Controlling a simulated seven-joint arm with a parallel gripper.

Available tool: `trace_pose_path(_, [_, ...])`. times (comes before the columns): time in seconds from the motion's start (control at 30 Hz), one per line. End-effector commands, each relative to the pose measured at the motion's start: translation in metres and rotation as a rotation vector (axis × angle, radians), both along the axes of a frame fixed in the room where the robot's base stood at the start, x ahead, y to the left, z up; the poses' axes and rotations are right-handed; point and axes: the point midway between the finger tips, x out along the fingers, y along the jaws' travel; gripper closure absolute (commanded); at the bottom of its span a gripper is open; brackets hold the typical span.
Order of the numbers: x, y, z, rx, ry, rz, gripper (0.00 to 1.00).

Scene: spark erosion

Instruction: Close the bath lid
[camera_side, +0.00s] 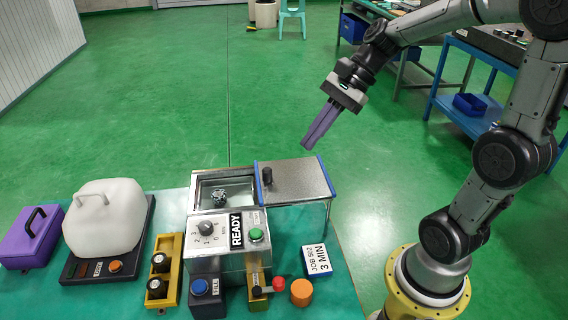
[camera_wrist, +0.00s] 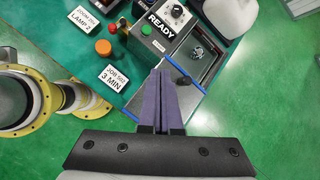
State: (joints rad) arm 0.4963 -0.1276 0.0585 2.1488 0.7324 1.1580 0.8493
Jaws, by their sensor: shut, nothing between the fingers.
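The bath (camera_side: 193,207) is a metal tank behind the READY panel. Its left part is uncovered and a small metal part (camera_side: 219,198) shows inside. The bath lid (camera_side: 300,181), a grey speckled plate with blue edges, lies to the right of the opening. A black upright handle (camera_side: 267,176) stands near its left edge. The wrist view also shows the lid (camera_wrist: 188,101), partly hidden by my fingers, and the handle (camera_wrist: 184,82). My gripper (camera_side: 306,146) is shut and empty, above and behind the lid, tilted downward. Its purple fingers (camera_wrist: 163,73) show in the wrist view.
The control box with a green button (camera_side: 256,235) stands in front of the bath. A red-knobbed lever (camera_side: 277,283), orange cylinder (camera_side: 301,292) and JOB 502 3 MIN sign (camera_side: 317,260) are at front right. A white covered unit (camera_side: 104,217) is left. Space above the lid is clear.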

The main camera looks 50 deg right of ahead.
Motion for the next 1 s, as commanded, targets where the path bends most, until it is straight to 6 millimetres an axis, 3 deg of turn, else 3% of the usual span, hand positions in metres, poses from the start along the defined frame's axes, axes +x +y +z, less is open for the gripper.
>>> trace_pose_path(0.1, [0.026, -0.047, -0.019, 0.145, 0.083, -0.205, 1.00])
trace_pose_path(0.2, [0.033, -0.081, -0.036, 0.213, 0.120, -0.313, 1.00])
trace_pose_path(0.3, [0.030, -0.104, -0.052, 0.246, 0.154, -0.378, 1.00])
trace_pose_path(0.4, [0.026, -0.114, -0.058, 0.258, 0.165, -0.410, 1.00])
trace_pose_path(0.63, [0.033, -0.104, -0.072, 0.258, 0.166, -0.411, 1.00])
trace_pose_path(1.0, [0.062, -0.062, -0.123, 0.257, 0.168, -0.408, 1.00])
